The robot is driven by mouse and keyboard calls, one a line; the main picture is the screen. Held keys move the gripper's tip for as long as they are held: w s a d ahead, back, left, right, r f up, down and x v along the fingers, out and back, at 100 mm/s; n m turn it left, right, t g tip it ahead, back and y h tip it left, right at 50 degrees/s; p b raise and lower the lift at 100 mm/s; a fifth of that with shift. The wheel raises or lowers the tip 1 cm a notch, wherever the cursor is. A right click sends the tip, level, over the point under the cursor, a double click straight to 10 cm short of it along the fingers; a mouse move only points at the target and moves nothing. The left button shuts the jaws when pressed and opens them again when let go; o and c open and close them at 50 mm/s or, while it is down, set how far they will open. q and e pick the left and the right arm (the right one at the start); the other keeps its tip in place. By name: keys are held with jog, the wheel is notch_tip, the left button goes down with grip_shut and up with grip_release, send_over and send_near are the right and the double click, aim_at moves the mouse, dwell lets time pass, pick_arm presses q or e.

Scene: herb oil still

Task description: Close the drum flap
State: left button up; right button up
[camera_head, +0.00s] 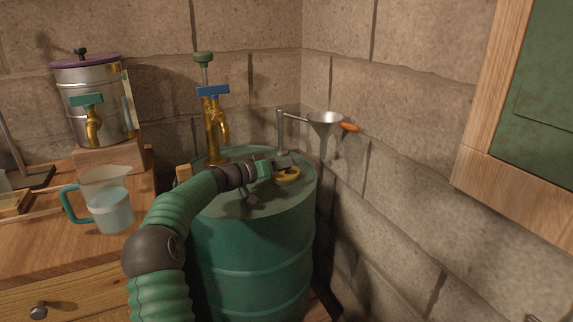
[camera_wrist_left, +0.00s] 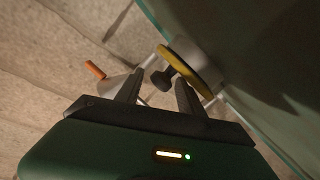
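The green drum (camera_head: 255,245) stands in the corner. Its yellow flap (camera_head: 287,178) is on the drum top, partly covered by my left gripper (camera_head: 284,163) in the head view. In the left wrist view the yellow flap (camera_wrist_left: 192,66) is seen nearly edge-on, with a dark knob (camera_wrist_left: 164,77) on its face. My left gripper (camera_wrist_left: 159,84) is open there, with one finger on each side of the knob. A gap shows beside the knob, so it is not gripped. I cannot tell the flap's exact angle. My right gripper is not in view.
A brass tap with a blue handle (camera_head: 213,91) rises behind the drum top. A metal funnel (camera_head: 325,119) with an orange handle (camera_head: 349,127) sits at the right. A water jug (camera_head: 108,205) and a metal still pot (camera_head: 95,100) stand left. A wooden cabinet (camera_head: 480,140) hangs right.

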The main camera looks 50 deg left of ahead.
pick_arm(q)
jog(key=shift+s, duration=0.1)
dwell(0.3)
jog(key=s, duration=0.3)
jog(key=s+r+p, duration=0.1)
jog(key=s, duration=0.3)
jog(key=s+p, duration=0.1)
jog(key=s, duration=0.3)
jog(key=shift+s+a+r, duration=0.15)
jog(key=shift+a+r, duration=0.05)
jog(key=shift+a, duration=0.1)
jog(key=shift+s+f, duration=0.1)
jog(key=shift+s, duration=0.1)
jog(key=shift+f, duration=0.1)
